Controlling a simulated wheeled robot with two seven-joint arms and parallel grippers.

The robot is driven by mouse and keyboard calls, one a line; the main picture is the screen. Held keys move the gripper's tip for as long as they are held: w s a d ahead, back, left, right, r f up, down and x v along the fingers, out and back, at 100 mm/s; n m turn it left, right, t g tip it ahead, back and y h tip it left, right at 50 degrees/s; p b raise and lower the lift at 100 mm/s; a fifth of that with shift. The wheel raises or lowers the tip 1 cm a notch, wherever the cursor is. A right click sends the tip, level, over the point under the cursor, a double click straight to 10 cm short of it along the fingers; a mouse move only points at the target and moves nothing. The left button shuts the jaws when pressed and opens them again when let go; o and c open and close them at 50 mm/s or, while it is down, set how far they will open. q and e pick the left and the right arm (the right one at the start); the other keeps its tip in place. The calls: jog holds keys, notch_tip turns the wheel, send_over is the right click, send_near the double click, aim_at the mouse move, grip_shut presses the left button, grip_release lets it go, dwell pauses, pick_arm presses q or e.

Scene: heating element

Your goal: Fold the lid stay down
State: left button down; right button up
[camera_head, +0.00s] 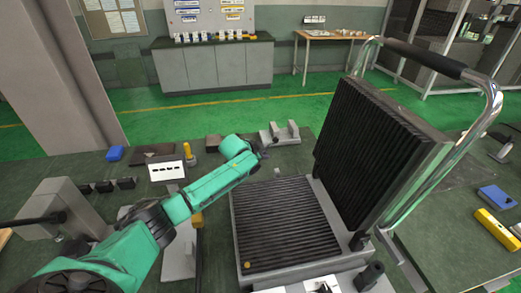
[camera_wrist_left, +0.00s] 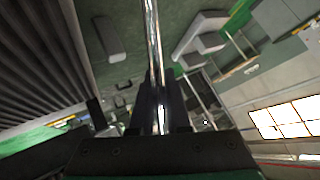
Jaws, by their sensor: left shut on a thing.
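The press grill stands on the bench with its ribbed lid (camera_head: 375,145) open and upright over the ribbed lower plate (camera_head: 285,225). My left gripper (camera_head: 263,151) is at the rear left of the lower plate, left of the open lid; its fingers are small and dark there. In the left wrist view my left gripper (camera_wrist_left: 162,105) is shut on a thin shiny rod (camera_wrist_left: 152,40), which looks like the lid stay. The rod runs up out of that view from between the fingers. I cannot make out the stay's ends. My right gripper is not in view.
The lid's chrome handle (camera_head: 490,105) stands out to the right. A yellow level (camera_head: 496,229) and a blue box (camera_head: 497,197) lie on the right bench.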

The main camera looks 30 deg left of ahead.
pick_arm(q)
jog(key=f+g+y+b, duration=0.1)
jog(key=f+b, duration=0.2)
jog(key=d+f+m+g+y+b, duration=0.1)
jog(key=f+y+b, duration=0.1)
jog(key=w+f+m+g+y+b, duration=0.1)
jog(key=f+g+b, duration=0.1)
jog(key=f+b, duration=0.1)
jog(key=shift+w+d+f+y+b, duration=0.1)
jog(key=shift+d+f+y+b, duration=0.2)
jog(key=shift+d+y, duration=0.1)
jog(key=shift+a+f+m+g+y+b, duration=0.1)
jog(key=shift+f+m+g+y+b, duration=0.25)
jog(key=shift+b, duration=0.5)
jog(key=c, duration=0.9)
grip_release()
jog(key=shift+r, duration=0.1)
